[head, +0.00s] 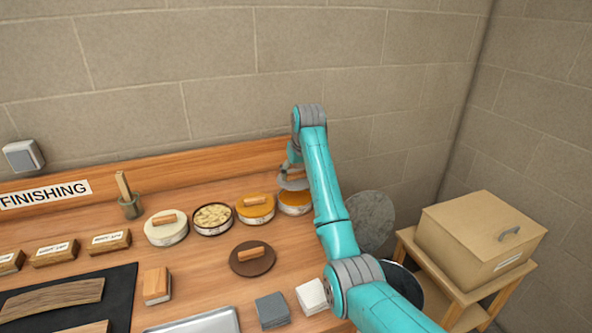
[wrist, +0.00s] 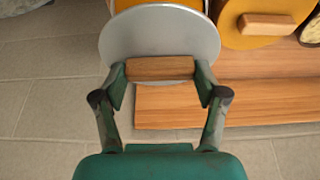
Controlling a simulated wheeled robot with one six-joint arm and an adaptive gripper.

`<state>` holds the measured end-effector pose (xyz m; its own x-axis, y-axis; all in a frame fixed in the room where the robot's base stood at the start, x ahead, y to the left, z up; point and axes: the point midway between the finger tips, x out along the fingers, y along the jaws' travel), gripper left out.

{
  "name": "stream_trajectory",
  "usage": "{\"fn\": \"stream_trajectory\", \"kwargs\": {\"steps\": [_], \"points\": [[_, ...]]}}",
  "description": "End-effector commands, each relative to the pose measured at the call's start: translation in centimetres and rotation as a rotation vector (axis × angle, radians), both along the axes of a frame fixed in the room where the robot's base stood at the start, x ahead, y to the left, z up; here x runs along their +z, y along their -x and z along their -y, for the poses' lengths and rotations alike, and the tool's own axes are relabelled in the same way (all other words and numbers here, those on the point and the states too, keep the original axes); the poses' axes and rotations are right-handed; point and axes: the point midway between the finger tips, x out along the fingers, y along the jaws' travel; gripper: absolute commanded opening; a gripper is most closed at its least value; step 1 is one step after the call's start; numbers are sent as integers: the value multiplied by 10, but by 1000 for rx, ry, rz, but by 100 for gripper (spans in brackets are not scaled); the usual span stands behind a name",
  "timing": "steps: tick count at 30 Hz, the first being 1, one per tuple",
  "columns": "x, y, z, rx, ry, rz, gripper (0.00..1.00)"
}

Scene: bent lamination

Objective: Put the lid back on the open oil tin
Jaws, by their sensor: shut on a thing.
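My gripper (wrist: 160,78) is shut on the wooden handle of a round grey lid (wrist: 125,37). In the head view the grey lid (head: 287,185) hangs just above the rightmost round tin (head: 296,208), which has an amber top. The lid partly covers that tin, and I cannot tell whether they touch. In the wrist view the lid hides most of what lies behind it, with amber showing at its upper edge. Another open tin (head: 213,219) holds pale lumps. A dark brown lid (head: 240,265) with a wooden handle lies on the bench. The tin labels are too small to read.
A yellow-lidded tin (head: 256,212) stands close left of the rightmost tin. A white-lidded tin (head: 166,231) stands further left. A backboard (head: 230,163) runs behind them. Sanding blocks (head: 271,309) and a metal tray (head: 205,325) are at the front. A cardboard box (head: 475,240) stands right.

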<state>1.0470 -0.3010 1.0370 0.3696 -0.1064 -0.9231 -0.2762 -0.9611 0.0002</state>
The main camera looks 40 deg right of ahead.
Motion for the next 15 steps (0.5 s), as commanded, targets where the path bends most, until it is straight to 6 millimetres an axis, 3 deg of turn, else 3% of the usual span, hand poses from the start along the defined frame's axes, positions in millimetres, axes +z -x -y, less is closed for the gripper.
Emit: {"fn": "stream_trajectory", "kwargs": {"steps": [15], "points": [[-43,0,0,0,0,-1,38]]}}
